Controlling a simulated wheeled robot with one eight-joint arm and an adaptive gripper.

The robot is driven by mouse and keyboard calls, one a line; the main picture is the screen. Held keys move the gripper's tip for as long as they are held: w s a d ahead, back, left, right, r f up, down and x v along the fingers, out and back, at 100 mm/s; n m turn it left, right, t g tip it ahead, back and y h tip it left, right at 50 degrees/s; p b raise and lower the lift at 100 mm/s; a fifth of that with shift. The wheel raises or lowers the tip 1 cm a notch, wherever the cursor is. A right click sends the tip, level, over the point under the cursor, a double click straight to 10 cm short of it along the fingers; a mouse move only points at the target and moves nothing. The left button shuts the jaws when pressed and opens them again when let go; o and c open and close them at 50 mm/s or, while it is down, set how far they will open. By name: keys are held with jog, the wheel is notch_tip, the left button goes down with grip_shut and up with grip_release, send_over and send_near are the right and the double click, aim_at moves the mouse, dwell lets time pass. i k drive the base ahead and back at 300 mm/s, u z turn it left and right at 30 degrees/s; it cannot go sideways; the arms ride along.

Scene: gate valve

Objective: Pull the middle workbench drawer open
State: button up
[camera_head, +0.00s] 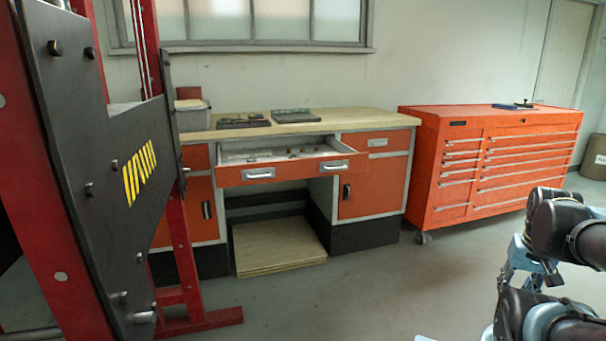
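The workbench (375,122) stands against the back wall with a pale wooden top and orange fronts. Its middle drawer (300,174) is pulled out toward me, and small items show inside it. The orange drawer front has two metal handles, a left one (259,174) and a right one (335,166). Nothing touches the drawer or its handles. Parts of my dark and light-blue arm show at the lower right, well apart from the workbench. My gripper cannot be made out in this view.
A red and black press frame (95,150) fills the left side and hides the bench's left end. An orange tool cabinet (500,160) on casters stands right of the bench. Wooden boards (278,246) lie under the drawer. The floor (370,285) in front is clear.

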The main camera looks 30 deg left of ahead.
aim_at(311, 164)
jog(key=z, duration=0.4)
jog(key=i, duration=0.5)
jog(key=u, duration=1.4)
